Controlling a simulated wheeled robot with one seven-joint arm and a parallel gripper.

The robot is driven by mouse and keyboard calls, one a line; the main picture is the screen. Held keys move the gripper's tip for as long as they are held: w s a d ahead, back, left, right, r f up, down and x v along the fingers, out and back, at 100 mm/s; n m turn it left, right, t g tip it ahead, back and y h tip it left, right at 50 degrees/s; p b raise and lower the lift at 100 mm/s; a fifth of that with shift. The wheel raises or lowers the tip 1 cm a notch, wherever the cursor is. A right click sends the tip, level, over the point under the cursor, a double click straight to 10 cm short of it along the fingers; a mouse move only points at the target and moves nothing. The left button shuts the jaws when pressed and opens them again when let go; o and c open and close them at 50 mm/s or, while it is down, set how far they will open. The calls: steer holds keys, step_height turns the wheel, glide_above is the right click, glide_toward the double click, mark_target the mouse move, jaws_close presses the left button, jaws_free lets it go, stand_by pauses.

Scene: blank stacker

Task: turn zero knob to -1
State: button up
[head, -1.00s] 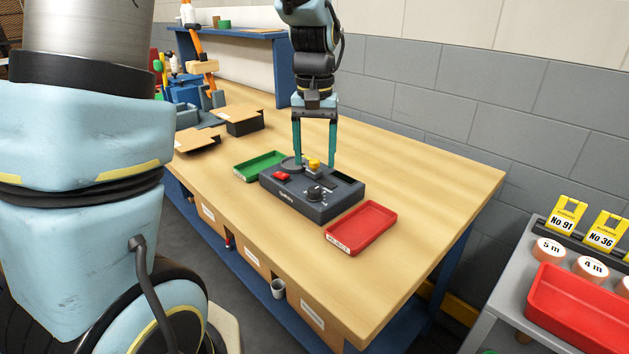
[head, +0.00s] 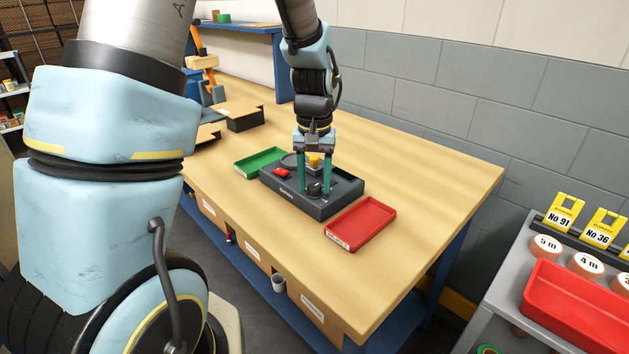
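The dark grey device box (head: 325,205) sits on the wooden table. Its round black knob (head: 315,188) is on the top face near the front edge. My gripper (head: 315,190) points straight down over the box, its two teal fingers apart. One finger is to the left of the knob and one to the right; a gap seems to show on each side, though contact is hard to tell. The knob's scale marks and pointer are too small to read. A yellow part (head: 314,160) and a red part (head: 282,172) are also on the box.
A green tray (head: 240,169) lies to the left of the box and a red tray (head: 342,241) to its right, both close. The table's right part is clear. A grey cart with a red bin (head: 580,305) stands at right.

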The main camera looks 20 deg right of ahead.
mark_target(315, 186)
jaws_close()
steer(key=shift+n, duration=0.4)
steer(key=shift+n+p, duration=0.8)
steer(key=shift+n, duration=1.6)
steer(key=shift+o, duration=1.8)
jaws_free()
step_height(315, 186, up, 11)
steer(key=b, duration=0.1)
steer(key=shift+b, duration=0.35)
steer(key=shift+f, duration=0.1)
